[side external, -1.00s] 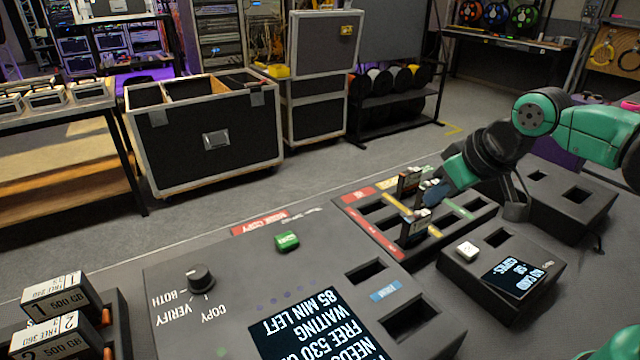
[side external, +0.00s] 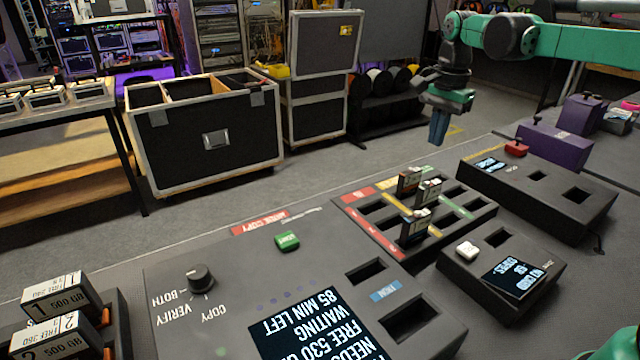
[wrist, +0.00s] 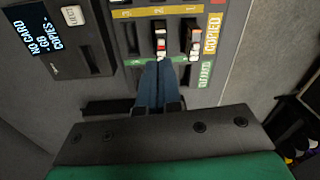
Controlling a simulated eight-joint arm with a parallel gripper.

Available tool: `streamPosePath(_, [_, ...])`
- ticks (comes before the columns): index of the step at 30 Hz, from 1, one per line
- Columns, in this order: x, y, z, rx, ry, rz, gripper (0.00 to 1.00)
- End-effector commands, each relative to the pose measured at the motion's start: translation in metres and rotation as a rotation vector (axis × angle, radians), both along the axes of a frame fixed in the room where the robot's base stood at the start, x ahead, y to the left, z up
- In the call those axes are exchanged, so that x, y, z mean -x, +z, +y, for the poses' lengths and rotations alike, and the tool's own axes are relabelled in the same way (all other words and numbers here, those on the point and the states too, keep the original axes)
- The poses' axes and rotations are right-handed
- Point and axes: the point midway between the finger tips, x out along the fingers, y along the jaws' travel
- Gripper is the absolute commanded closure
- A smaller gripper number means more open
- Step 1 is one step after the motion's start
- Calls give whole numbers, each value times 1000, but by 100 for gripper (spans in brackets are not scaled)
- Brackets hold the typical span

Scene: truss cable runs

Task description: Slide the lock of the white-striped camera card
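Three small camera cards stand upright in the slotted tray (side external: 480,226): one at the back (side external: 409,180), one in the middle (side external: 430,188), and one nearer the front (side external: 415,226). Which card has the white stripe, and how its lock stands, is too small to tell. My gripper (side external: 437,142) hangs in the air above and behind the tray, fingers down, apart from the cards. In the wrist view, its blue fingers (wrist: 159,66) are together with nothing seen between them. Two cards show beyond the fingertips, one at the middle (wrist: 160,40) and one to the right (wrist: 194,40).
A large copy console (side external: 225,250) with a green button (side external: 287,241) fills the front. A small box with a screen (side external: 513,277) stands right of the tray, and a longer dark box (side external: 560,205) behind it.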

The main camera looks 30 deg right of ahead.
Motion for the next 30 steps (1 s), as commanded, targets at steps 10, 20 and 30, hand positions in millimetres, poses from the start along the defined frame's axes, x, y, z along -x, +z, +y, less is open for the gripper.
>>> streamPosePath(10, [-7,-19,-15,-20,-140,50,100])
streamPosePath(20, [-7,-58,-14,-19,-137,48,100])
streamPosePath(30, [-6,-67,-14,-19,-136,48,100])
